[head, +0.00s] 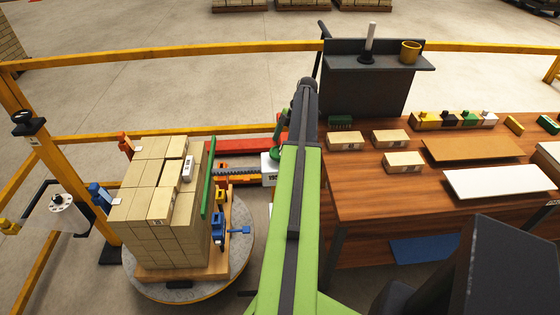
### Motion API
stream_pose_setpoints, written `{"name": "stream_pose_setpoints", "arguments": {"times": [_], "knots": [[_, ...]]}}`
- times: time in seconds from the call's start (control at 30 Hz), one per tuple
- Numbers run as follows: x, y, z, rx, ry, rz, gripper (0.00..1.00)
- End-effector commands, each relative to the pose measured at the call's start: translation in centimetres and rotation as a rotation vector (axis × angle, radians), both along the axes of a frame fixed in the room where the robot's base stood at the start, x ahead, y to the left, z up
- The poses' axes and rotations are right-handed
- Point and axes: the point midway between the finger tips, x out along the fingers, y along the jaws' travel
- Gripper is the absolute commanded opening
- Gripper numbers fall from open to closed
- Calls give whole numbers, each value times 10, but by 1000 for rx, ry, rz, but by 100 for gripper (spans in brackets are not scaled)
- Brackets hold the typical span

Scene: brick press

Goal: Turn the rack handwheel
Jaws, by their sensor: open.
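A toothed rack (236,172) runs level from the turntable's right side to a white housing (269,170). A dark green part (279,138) stands above the housing, partly hidden behind my arm. It may be the handwheel, but I cannot make out a full wheel. My light green arm rises through the middle of the head view to a dark joint at the top. My gripper does not show; the arm link covers the area behind it, so its place relative to the wheel cannot be told.
A stack of tan bricks (155,205) stands on a pallet on a round turntable (240,262) at left. A wooden workbench (365,200) with loose bricks (404,162) is at right. Yellow rails (150,58) cross behind. A white roll (70,215) is at far left.

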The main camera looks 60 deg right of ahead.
Motion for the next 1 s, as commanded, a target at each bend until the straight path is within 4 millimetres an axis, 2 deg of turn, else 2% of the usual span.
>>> {"name": "stream_pose_setpoints", "arguments": {"times": [0.03,0.1,0.47,0.9,0.93,0.97,1.0], "knots": [[2,4,-19,0,0,1,94],[4,7,-26,0,0,1,94],[7,10,-28,0,0,0,92],[6,11,-28,1,2,1,35],[6,11,-28,1,2,1,31],[5,18,-28,2,3,2,31],[6,15,-28,3,3,1,32]]}}
